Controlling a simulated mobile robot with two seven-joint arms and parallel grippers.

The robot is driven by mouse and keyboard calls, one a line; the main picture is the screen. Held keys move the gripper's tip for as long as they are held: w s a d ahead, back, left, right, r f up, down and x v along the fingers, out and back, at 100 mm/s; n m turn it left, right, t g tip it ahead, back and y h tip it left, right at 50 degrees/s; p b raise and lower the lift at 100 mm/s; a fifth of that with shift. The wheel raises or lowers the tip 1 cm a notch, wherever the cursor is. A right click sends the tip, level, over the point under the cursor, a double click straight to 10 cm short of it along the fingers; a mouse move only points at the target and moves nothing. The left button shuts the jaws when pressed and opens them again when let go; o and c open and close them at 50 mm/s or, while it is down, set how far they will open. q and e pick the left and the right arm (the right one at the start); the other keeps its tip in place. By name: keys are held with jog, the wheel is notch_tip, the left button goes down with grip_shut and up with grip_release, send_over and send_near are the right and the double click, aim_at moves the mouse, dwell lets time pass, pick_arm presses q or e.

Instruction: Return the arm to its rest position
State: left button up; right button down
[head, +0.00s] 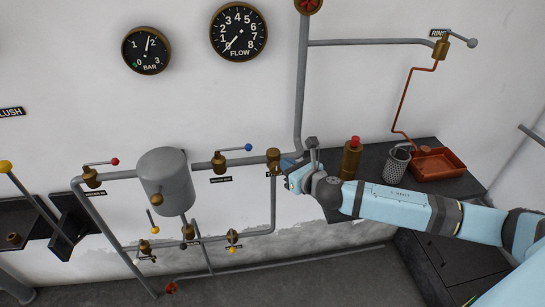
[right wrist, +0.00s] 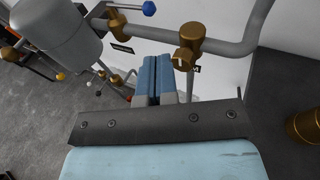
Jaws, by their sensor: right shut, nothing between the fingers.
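My right arm (head: 395,207) reaches in from the right in the head view, light blue with dark joints. My right gripper (head: 291,178) is in front of the pipework, close to a brass fitting (head: 273,158). In the right wrist view its blue fingers (right wrist: 158,76) are together with nothing between them. The brass fitting also shows in the right wrist view (right wrist: 191,42), just beyond and to the right of the fingertips. I cannot tell whether they touch. My left gripper is not in view.
A grey tank (head: 164,178) and a blue-handled valve (head: 220,162) are left of the gripper. A dark counter (head: 440,192) at right holds a brass bottle with a red top (head: 351,160), a perforated cup (head: 397,164) and an orange tray (head: 438,164). Two gauges hang above.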

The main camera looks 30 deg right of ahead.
jog(key=s+a+f+m+g+p, duration=0.1)
jog(key=s+a+f+m, duration=0.3)
jog(key=s+m, duration=0.4)
jog(key=s+a+f+m+g+p, duration=0.1)
jog(key=s+a+f+m+g, duration=0.1)
jog(key=s+a+f+m, duration=0.3)
jog(key=s+a+f+m+g+y+p, duration=0.1)
jog(key=s+a+f+m, duration=0.4)
jog(key=s+m, duration=0.8)
jog(key=f+m+p, duration=0.1)
jog(key=f+m, duration=0.1)
jog(key=m, duration=0.6)
jog(key=shift+s+a+m+g, duration=0.25)
jog(key=shift+m+g, duration=0.05)
